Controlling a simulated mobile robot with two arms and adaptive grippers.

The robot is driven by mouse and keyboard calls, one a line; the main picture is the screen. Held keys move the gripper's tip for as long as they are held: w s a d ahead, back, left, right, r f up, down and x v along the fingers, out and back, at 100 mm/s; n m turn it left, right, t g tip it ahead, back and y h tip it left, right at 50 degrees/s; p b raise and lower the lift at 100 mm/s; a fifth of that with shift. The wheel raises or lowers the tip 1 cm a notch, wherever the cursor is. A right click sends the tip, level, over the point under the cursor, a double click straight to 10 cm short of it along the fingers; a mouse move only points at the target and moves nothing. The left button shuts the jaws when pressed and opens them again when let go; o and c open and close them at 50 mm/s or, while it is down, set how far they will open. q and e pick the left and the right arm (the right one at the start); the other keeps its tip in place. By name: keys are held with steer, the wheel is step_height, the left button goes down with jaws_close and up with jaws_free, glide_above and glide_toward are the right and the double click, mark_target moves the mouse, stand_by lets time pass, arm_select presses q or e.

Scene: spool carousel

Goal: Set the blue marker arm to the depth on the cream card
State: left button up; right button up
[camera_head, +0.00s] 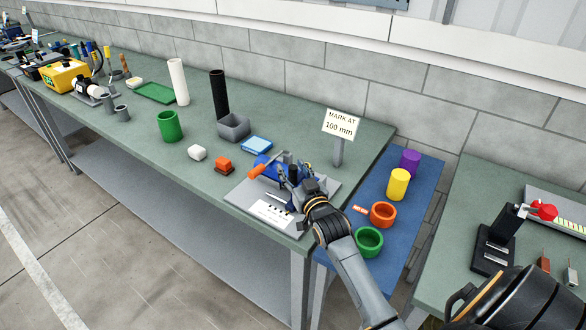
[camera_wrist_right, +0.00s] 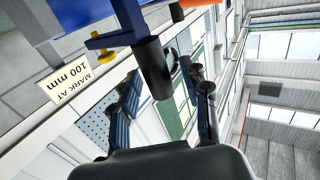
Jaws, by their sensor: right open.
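The cream card (camera_head: 341,122) reads "MARK AT 100 mm" and stands on a grey post; it also shows in the wrist view (camera_wrist_right: 78,80). A blue part (camera_head: 262,161), apparently the marker arm, sits over a grey base plate (camera_head: 239,195) with an orange piece (camera_head: 268,165) beside it. In the wrist view the blue bar (camera_wrist_right: 115,14) crosses the top, with a yellow knob (camera_wrist_right: 96,44) and a dark cylinder (camera_wrist_right: 153,70) below. My right gripper (camera_head: 289,172) is open at the fixture, its fingers (camera_wrist_right: 165,90) on either side of the cylinder's end. Contact is unclear. The gripper partly hides the fixture.
A white label (camera_head: 271,213) lies on the plate. A blue table (camera_head: 401,234) with coloured cylinders lies right.

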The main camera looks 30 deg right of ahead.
steer(key=shift+c, duration=0.4)
jaws_close()
steer(key=shift+w, duration=0.1)
